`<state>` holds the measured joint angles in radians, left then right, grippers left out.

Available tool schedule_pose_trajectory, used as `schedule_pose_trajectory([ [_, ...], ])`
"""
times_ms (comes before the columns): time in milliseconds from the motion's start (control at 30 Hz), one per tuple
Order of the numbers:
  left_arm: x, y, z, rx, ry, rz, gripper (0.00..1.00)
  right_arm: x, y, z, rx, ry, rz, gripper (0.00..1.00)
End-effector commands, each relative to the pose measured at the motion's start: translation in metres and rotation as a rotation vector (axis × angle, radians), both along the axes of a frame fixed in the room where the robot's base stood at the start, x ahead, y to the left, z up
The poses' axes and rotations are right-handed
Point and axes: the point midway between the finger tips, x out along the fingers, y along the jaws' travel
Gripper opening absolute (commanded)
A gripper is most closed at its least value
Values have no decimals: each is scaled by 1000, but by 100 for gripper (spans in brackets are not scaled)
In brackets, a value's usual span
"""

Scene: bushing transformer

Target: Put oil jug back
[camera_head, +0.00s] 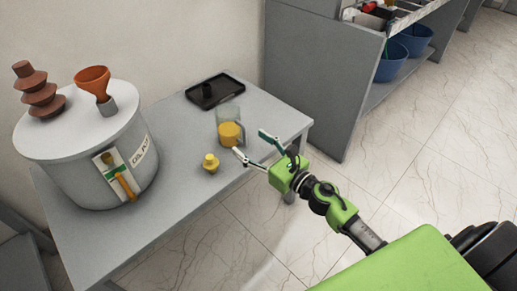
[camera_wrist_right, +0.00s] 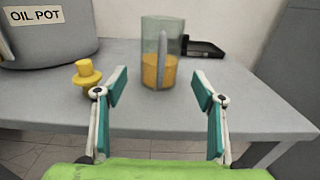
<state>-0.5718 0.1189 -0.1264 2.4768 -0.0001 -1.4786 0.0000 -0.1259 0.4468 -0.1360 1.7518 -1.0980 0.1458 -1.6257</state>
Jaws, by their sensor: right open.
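The oil jug (camera_head: 230,132) is a clear jug with amber oil in its lower part. It stands upright on the grey table (camera_head: 180,170), and its handle faces my gripper. It also shows in the right wrist view (camera_wrist_right: 162,60), ahead and between the fingers. My right gripper (camera_head: 251,146) is open and empty at the table's front edge, near the jug but apart from it. Its spread fingers show in the wrist view (camera_wrist_right: 160,92). My left gripper is not in view.
A yellow plug (camera_head: 211,163) stands left of the jug. A black tray (camera_head: 214,91) with a small dark object lies behind the jug. The grey oil pot (camera_head: 80,165), with an orange funnel (camera_head: 94,82) and a brown bushing (camera_head: 38,92) on top, fills the left. A grey cabinet (camera_head: 320,80) stands right.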

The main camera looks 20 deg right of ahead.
Motion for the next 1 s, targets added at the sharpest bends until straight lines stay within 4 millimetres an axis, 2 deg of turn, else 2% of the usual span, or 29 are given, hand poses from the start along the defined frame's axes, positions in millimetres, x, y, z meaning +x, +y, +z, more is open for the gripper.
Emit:
schedule_pose_trajectory([
  [100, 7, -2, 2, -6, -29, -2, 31, -14, -5, -1, 2, 2, -1, 63],
  [267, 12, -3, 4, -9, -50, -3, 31, -22, -8, 1, 14, 3, -5, 63],
  [367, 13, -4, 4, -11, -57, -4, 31, -24, -13, 6, 122, 24, -55, 63],
  [467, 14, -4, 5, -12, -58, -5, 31, -29, -26, 14, 388, 81, -170, 63],
  [567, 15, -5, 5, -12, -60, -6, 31, -43, -46, 12, 783, 171, -338, 63],
  [633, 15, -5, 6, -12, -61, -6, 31, -58, -57, 0, 1081, 243, -466, 63],
  [733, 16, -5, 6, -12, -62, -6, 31, -88, -64, -25, 1493, 347, -658, 63],
  [867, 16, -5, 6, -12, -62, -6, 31, -142, -49, -65, 1983, 481, -945, 63],
  [1000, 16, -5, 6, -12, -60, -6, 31, -204, -14, -94, 2371, 595, -1275, 63],
])
